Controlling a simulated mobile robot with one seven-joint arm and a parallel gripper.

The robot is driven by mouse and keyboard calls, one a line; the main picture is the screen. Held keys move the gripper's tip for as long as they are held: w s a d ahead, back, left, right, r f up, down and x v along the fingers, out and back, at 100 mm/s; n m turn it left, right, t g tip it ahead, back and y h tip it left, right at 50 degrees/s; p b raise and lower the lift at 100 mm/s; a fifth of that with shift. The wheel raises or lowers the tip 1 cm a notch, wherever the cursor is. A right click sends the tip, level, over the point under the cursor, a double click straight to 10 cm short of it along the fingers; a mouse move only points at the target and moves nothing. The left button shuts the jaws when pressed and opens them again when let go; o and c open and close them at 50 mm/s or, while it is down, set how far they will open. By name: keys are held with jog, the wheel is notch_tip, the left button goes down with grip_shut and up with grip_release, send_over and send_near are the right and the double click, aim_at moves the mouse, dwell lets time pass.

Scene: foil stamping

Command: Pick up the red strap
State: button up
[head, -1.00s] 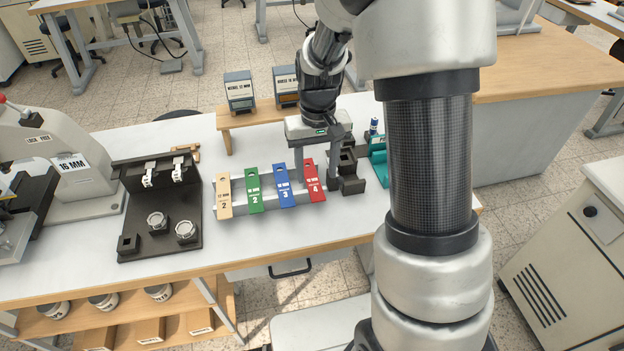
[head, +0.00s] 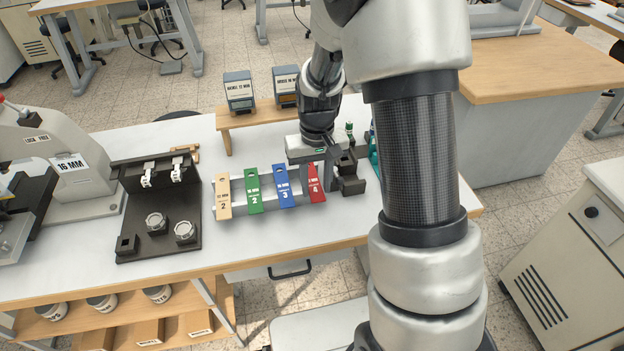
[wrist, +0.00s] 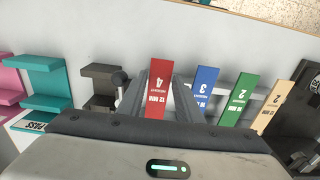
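The red strap (head: 316,187), marked 4, rests at the right end of a row of straps on a pale rack. It also shows in the wrist view (wrist: 159,88). My gripper (head: 317,172) is right at it from above and behind. In the wrist view my gripper (wrist: 160,95) is open, with one finger on each side of the red strap. Narrow gaps seem to show between the strap and the fingers, and I see no clear grip. The body of my gripper hides part of the fingers in the head view.
Blue (head: 284,188), green (head: 253,192) and tan (head: 223,196) straps stand left of the red one. A dark stepped block (head: 350,177) is close on the right. A wooden shelf (head: 250,117) with boxes stands behind. The white table front (head: 240,242) is clear.

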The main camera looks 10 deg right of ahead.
jog(key=c, duration=0.6)
jog(key=shift+o, duration=0.2)
notch_tip(320, 180, up, 10)
jog(key=p, duration=0.1)
jog(key=shift+r, duration=0.2)
jog(key=shift+r+p, duration=1.4)
jog(key=shift+r+p, duration=1.2)
jog(key=shift+r, duration=0.3)
